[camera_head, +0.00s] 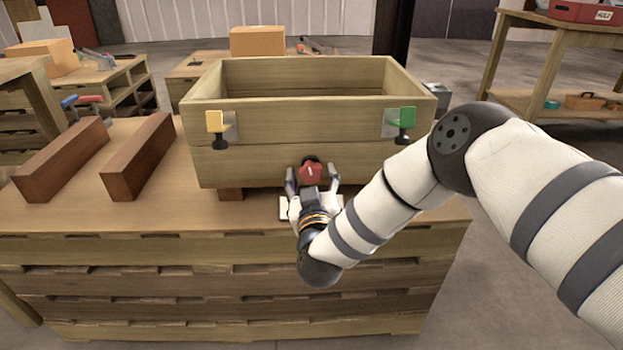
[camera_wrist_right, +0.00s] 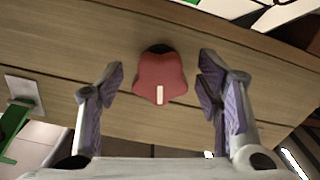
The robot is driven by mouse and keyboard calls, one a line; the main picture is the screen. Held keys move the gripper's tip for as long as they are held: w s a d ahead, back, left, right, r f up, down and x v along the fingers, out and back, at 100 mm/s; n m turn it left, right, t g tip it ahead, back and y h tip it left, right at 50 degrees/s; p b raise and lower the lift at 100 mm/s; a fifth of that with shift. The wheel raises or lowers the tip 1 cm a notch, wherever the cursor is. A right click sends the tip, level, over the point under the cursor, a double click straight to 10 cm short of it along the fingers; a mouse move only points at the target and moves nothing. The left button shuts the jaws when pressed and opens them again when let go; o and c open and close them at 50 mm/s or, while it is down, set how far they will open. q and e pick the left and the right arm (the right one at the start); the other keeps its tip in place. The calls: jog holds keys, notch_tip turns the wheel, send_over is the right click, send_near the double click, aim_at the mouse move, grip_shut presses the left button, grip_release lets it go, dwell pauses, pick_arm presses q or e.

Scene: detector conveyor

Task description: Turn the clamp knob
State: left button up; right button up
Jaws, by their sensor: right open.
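The clamp knob (camera_head: 311,171) is red and lobed with a white mark, and sits low in front of the wooden box's front wall. In the right wrist view the knob (camera_wrist_right: 160,78) is centred between the fingers, its white mark at the lower edge. My right gripper (camera_head: 312,182) is open, with one finger on each side of the knob. In the right wrist view the gripper (camera_wrist_right: 160,88) shows clear gaps between both finger pads and the knob. My left gripper is not in view.
The open wooden box (camera_head: 310,106) stands on the workbench (camera_head: 60,215). A yellow clamp (camera_head: 215,123) and a green clamp (camera_head: 404,120) are on its front wall. Two dark wooden blocks (camera_head: 140,155) lie to the left. The bench's front-left top is clear.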

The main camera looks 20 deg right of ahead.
jog(key=shift+w+d, duration=0.15)
jog(key=shift+w, duration=0.3)
jog(key=c, duration=1.2)
jog(key=shift+m, duration=0.3)
